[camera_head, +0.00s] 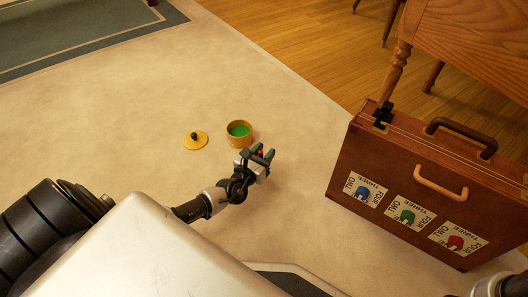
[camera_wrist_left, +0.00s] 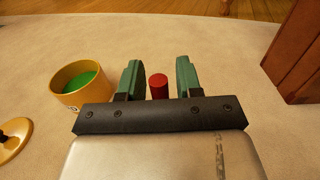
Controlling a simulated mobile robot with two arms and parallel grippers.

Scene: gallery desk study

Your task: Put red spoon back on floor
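A red cylinder-shaped piece (camera_wrist_left: 159,86), perhaps the red spoon, shows between the fingers of my left gripper (camera_wrist_left: 160,78) in the left wrist view. The green fingers are apart, with a gap on each side of the red piece. In the head view, my left gripper (camera_head: 264,156) is low over the pale floor covering, and a bit of red (camera_head: 261,153) shows at its fingers. I cannot tell whether the red piece touches the floor, and no spoon bowl shows. My right gripper is out of view.
A yellow pot (camera_head: 239,141) with green contents stands just beyond my left gripper, its yellow lid (camera_head: 195,141) lying left of it. A brown case (camera_head: 400,165) stands on the right, before a wooden table (camera_head: 470,40). The floor at left is clear.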

